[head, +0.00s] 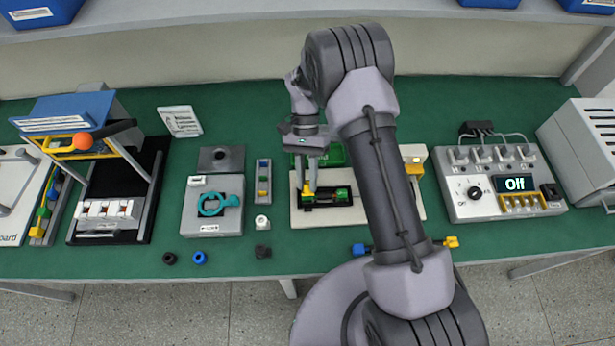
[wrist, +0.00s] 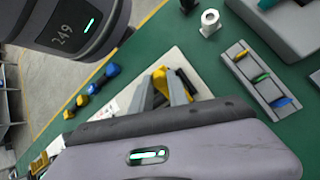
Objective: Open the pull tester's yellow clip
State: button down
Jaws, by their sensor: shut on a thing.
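The pull tester has a cream base plate (head: 305,222) at the middle of the bench, partly hidden behind my arm. A black and green fixture (head: 340,196) sits on it. The yellow clip (head: 309,189) stands at the left end of this fixture. My gripper (head: 311,180) points down over the fixture and is shut on the yellow clip. In the wrist view the two grey fingers (wrist: 160,92) reach down to the yellow clip (wrist: 159,77), with yellow also showing just right of them. The clip's lower part and its exact position are hard to make out.
Left of the tester are a narrow tray of coloured pieces (head: 263,181), a small white part (head: 262,222) and a grey fixture with a teal ring (head: 212,204). A blue and yellow cable (head: 362,248) lies at the front edge. A control box (head: 502,185) stands right.

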jog(key=w+g, duration=0.1)
jog(key=g, duration=0.1)
jog(key=shift+w+d+g+b, duration=0.1)
jog(key=shift+w+g+b, duration=0.2)
jog(key=shift+w+b, duration=0.1)
jog(key=shift+w+r+g+b, duration=0.2)
jog(key=shift+w+g+b, duration=0.25)
jog(key=shift+g, duration=0.25)
